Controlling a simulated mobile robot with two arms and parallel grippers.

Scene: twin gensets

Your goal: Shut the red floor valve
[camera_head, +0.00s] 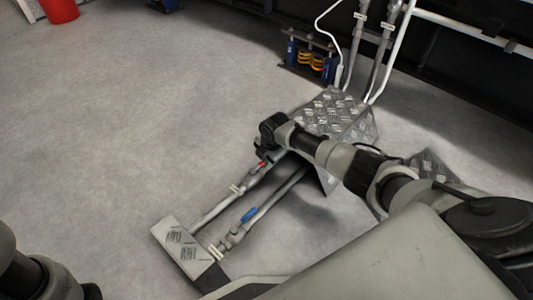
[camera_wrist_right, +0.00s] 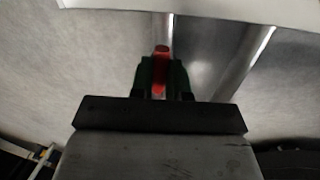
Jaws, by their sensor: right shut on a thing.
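The red floor valve handle (camera_head: 262,164) shows as a small red piece on the far left pipe, just below my right gripper (camera_head: 264,157). In the right wrist view the red handle (camera_wrist_right: 160,70) stands between the two dark fingers of my right gripper (camera_wrist_right: 161,77), which are shut on it. The handle lies about in line with the pipe in the right wrist view. The valve body is mostly hidden by the gripper. My left gripper is not in view; only part of my left arm shows at the lower left.
A blue valve handle (camera_head: 249,214) sits on the parallel pipe. A tread-plate step (camera_head: 334,116) covers the pipes at the back, and a metal box (camera_head: 179,248) stands at their front end. A blue spring mount (camera_head: 309,60) and red bucket (camera_head: 60,10) are farther off. The left floor is clear.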

